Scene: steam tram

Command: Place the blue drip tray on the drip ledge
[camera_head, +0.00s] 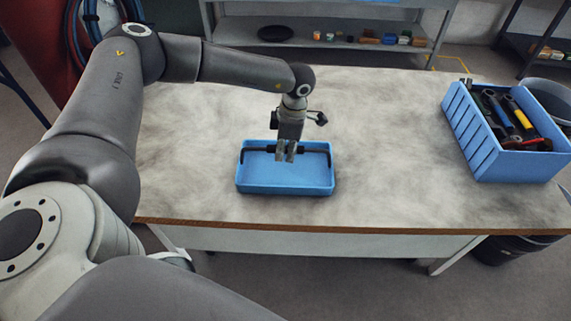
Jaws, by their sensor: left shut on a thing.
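The blue drip tray (286,181) is a shallow rectangular tray with a black bar across its far side. It is at the middle of the worktable, close to the front edge. My left gripper (287,152) reaches down from above and is shut on the black bar at about its middle. The tray looks level; whether it touches the tabletop is hard to tell. I cannot make out a drip ledge in this view. My right gripper is not in view.
A blue crate (515,165) full of tools stands at the table's right end. The worktable (390,150) is bare between tray and crate. Behind it, a grey metal shelf (235,32) holds a dark round dish (275,33) and several small items. A dark bin (515,248) is below right.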

